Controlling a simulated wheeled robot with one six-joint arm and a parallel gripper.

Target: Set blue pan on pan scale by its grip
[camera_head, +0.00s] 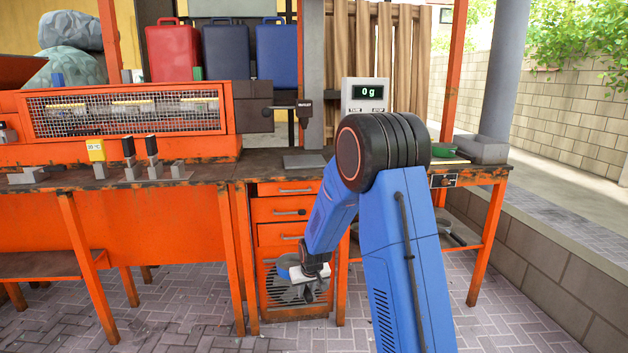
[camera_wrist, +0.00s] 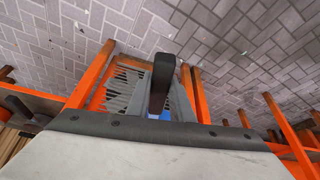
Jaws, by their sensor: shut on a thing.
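My gripper (camera_head: 308,284) is low in front of the orange drawer unit in the head view, below bench height. In the wrist view my gripper (camera_wrist: 155,98) is shut on a black bar-like grip (camera_wrist: 161,80), which stands between the two grey fingers.
The orange workbench (camera_head: 215,172) has a mesh-fronted box (camera_head: 125,112) and several small blocks on its left. A green dish (camera_head: 443,150) and a grey block (camera_head: 482,149) are at its right end. Drawers (camera_head: 290,210) and bench legs stand close to my gripper.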

